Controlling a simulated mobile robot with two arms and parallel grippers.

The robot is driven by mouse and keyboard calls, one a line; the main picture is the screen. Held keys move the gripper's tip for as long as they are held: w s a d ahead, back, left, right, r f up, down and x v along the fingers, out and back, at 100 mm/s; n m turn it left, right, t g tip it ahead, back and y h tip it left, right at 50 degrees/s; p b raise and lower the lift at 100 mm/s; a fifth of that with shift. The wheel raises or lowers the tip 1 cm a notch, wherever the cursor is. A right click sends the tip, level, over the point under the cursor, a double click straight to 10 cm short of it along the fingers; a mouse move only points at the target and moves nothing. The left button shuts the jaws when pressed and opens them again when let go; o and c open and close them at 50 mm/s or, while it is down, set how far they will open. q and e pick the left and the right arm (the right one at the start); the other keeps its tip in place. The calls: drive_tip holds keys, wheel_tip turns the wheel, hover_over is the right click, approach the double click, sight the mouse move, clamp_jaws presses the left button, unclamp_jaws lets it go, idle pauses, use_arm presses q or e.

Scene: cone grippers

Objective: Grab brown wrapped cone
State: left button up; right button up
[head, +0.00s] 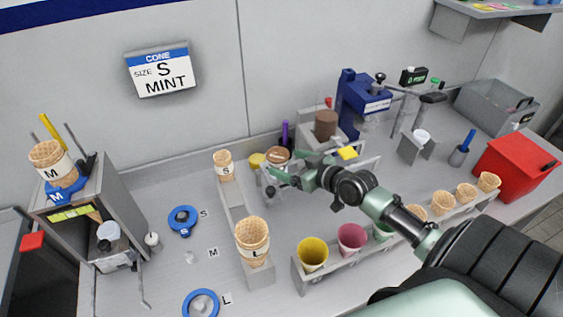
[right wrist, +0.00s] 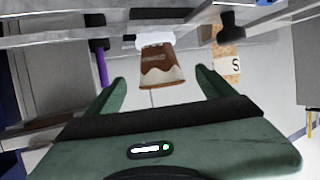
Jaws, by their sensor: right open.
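The brown wrapped cone (right wrist: 162,66) has a brown wrap with a wavy cream band. In the right wrist view it hangs in a white holder, between and just beyond my fingertips, apart from both. In the head view a round brown top, likely the same cone (head: 277,154), shows just behind my fingers, partly hidden by them. My right gripper (head: 284,172) is open and empty, reaching left over the rack; its two green fingers also show in the right wrist view (right wrist: 160,82). My left gripper is out of view.
A rail holds waffle cones marked S (head: 224,165) and L (head: 253,238). A front rack holds a yellow cup (head: 313,252), a pink cup (head: 351,238) and several cones. A blue machine (head: 362,105) stands behind; a red bin (head: 515,160) is right. The counter left of the rail is mostly free.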

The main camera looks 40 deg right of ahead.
sight(286, 162)
drive_tip(key=x, duration=0.2)
drive_tip(key=shift+w+a, duration=0.15)
drive_tip(key=shift+w, duration=0.15)
drive_tip(key=shift+w+f, duration=0.25)
drive_tip(key=shift+w, duration=0.2)
drive_tip(key=x, duration=0.4)
drive_tip(key=shift+w+f, duration=0.15)
drive_tip(key=shift+w, duration=0.2)
drive_tip(key=shift+s, duration=0.1)
drive_tip(key=c, duration=1)
